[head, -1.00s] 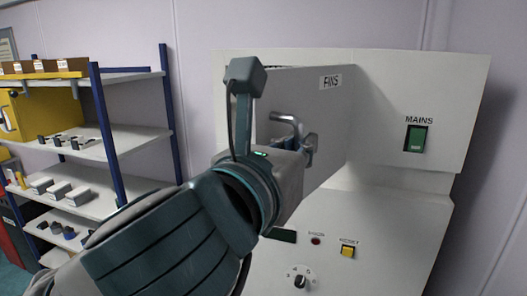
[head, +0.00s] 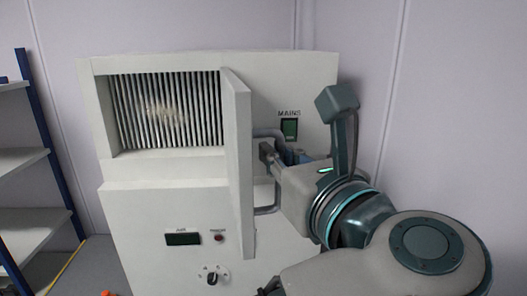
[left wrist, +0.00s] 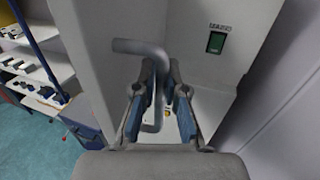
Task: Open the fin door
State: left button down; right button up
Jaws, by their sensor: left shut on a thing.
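The fin door (head: 238,165) is a white panel hinged on the machine. It stands swung out, nearly edge-on in the head view, with the metal fins (head: 165,110) exposed to its left. Its grey bar handle (head: 268,210) is on the door's right-hand face. My left gripper (head: 275,157) is at the handle, and its blue-padded fingers are shut around the bar. The left wrist view shows the handle (left wrist: 142,48) passing between the fingers (left wrist: 160,95). My right gripper is not in view.
The white machine (head: 160,220) carries a green mains switch (head: 289,129), a display (head: 183,239), a red lamp (head: 219,238) and a black knob (head: 212,278). A shelf unit with blue posts (head: 45,140) stands at the left. A wall is close on the right.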

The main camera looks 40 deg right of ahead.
pick_arm(q)
jog(key=shift+r, duration=0.1)
jog(key=c, duration=1.2)
grip_release()
jog(key=s+a, duration=0.2)
jog(key=s, duration=0.9)
jog(key=shift+s+a, duration=0.2)
jog(key=shift+s, duration=0.15)
